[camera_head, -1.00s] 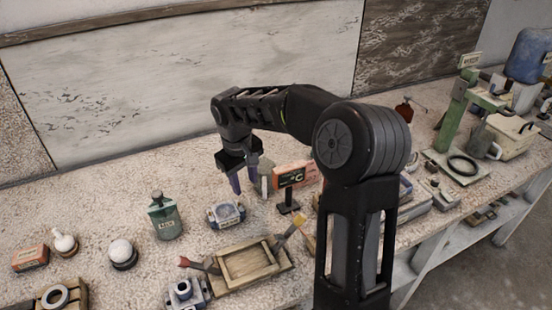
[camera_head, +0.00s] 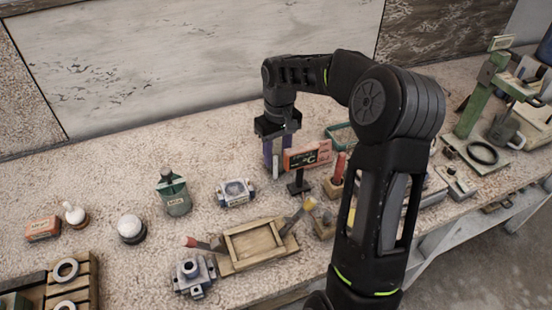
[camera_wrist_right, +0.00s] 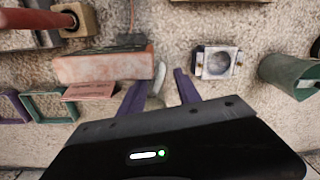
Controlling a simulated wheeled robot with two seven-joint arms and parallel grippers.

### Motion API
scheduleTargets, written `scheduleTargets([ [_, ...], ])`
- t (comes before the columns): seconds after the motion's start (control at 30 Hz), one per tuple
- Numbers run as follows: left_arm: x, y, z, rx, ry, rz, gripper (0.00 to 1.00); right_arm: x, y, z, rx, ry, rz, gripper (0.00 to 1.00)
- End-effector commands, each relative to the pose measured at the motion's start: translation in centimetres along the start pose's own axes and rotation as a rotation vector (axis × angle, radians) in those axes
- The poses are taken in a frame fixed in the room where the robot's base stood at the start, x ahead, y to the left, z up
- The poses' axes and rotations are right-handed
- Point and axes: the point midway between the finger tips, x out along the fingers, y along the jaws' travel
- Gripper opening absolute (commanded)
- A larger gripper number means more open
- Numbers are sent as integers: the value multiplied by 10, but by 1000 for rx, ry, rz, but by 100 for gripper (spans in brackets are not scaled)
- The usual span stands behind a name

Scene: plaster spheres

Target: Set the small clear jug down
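My right gripper (camera_head: 277,158) points down over the bench, left of the orange box with the °C sign. It also shows in the right wrist view (camera_wrist_right: 160,82), where its two purple fingers stand apart. A small pale, greyish shape, which looks like the clear jug (camera_wrist_right: 155,102), lies between them, partly hidden by the gripper body. I see no clear contact from the fingers. In the head view the fingers hide most of the jug. A thin white upright piece (camera_head: 276,167) stands just in front. My left gripper is not in view.
The orange box (camera_head: 308,153) and a black stand (camera_head: 299,184) are close on the right. A wooden tray (camera_head: 228,253) lies in front. Bare bench lies behind the bottle.

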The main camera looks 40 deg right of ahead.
Motion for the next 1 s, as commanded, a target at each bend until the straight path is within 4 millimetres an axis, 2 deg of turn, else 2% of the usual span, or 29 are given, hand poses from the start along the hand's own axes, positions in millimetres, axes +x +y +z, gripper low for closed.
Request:
scheduleTargets([
  [0.27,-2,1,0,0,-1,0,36,4,0,0,0,-3,-1,40],
  [0.47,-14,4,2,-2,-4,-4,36,28,-2,2,-1,-6,-2,40],
  [0.63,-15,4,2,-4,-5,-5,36,49,-2,0,-2,-1,0,40],
  [1.0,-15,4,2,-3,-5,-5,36,52,-2,0,-1,0,0,40],
])
